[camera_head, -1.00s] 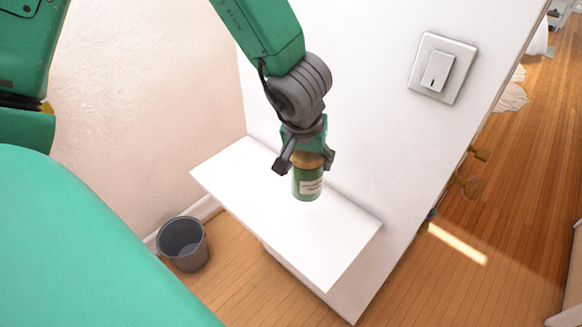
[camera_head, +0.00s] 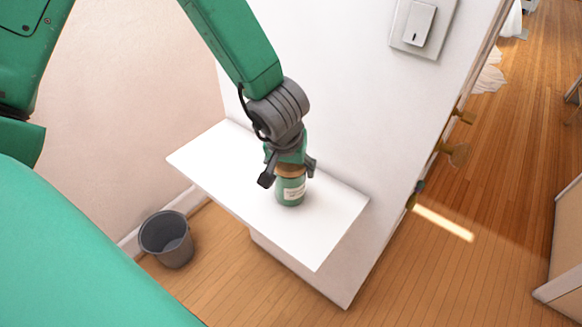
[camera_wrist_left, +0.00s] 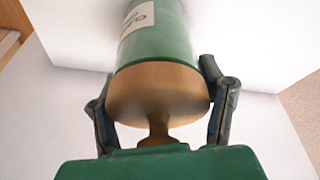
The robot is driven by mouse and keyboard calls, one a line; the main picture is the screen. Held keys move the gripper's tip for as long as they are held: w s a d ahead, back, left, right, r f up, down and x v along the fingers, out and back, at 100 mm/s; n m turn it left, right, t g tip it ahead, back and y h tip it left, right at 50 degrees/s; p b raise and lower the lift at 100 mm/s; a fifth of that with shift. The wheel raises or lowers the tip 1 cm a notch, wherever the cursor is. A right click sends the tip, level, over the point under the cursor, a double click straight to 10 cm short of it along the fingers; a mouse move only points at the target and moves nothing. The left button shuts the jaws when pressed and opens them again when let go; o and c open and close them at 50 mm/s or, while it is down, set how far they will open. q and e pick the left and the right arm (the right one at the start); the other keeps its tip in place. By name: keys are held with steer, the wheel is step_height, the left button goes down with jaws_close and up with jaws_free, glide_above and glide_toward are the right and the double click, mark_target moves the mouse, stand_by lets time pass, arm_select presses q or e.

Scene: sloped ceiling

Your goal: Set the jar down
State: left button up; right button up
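A green jar (camera_head: 290,190) with a pale label and a wooden lid is upright over the white shelf (camera_head: 222,172). Its base looks at or very close to the shelf top; I cannot tell whether it touches. My left gripper (camera_head: 288,172) comes from above and is shut on the jar around its lid. In the left wrist view, the two dark fingers (camera_wrist_left: 160,90) flank the lid (camera_wrist_left: 160,92) and its knob, with the jar (camera_wrist_left: 155,38) beyond. The far side of the jar is hidden. My right gripper is not in view.
A white wall with a light switch (camera_head: 418,24) rises close behind the shelf. A grey bin (camera_head: 166,240) stands on the wooden floor at lower left. The shelf top is bare around the jar. Brass knobs (camera_head: 454,155) stick out past the wall edge.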

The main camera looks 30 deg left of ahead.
arm_select(q)
steer(key=shift+o, duration=0.6)
steer(key=shift+d, duration=0.15)
steer(key=shift+d+r, duration=0.1)
steer(key=shift+d, duration=0.15)
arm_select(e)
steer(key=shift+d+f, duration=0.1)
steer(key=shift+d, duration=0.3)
arm_select(q)
steer(key=shift+r, duration=0.1)
steer(key=shift+a+r, duration=0.1)
steer(key=shift+r, duration=0.25)
steer(key=p+v, duration=0.4)
steer(key=v, duration=0.5)
steer(key=shift+s+r, duration=0.2)
steer(key=shift+r, duration=0.15)
steer(key=shift+s+r+p, duration=0.25)
steer(key=shift+r+p, duration=0.1)
steer(key=shift+r, duration=0.25)
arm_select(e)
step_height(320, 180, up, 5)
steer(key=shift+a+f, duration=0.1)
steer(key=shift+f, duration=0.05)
arm_select(q)
steer(key=shift+a+f, duration=0.1)
steer(key=shift+a, duration=0.05)
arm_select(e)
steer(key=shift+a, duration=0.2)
